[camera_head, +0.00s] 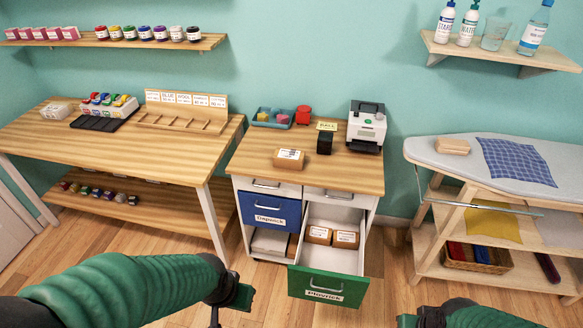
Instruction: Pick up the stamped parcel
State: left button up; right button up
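A small brown parcel (289,158) with a white label lies on the wooden top of the drawer cabinet (335,177). Two more brown parcels, a left one (319,235) and a right one (345,239), sit side by side in the open green-fronted drawer (325,286). The marks on all three are too small to tell which is stamped. My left gripper (228,306) is at the bottom, left of the open drawer and apart from the parcels. My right gripper (412,321) barely shows at the bottom edge, right of the drawer. Neither gripper's finger gap is clear.
The green drawer juts out between my arms. A blue drawer (269,210) is left of it. A label printer (366,127), a black block (324,143), a red item (303,115) and a blue tray (271,117) stand behind the cabinet-top parcel. An ironing board (480,160) is at right.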

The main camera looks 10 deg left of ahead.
aim_at(293, 159)
jog(key=i+j+u, duration=0.2)
jog(key=i, duration=0.35)
jog(key=i+j+u, duration=0.15)
jog(key=i+j, duration=0.15)
jog(key=i, duration=0.25)
jog(key=i+j+u, duration=0.2)
jog(key=i, duration=0.35)
jog(key=l, duration=0.1)
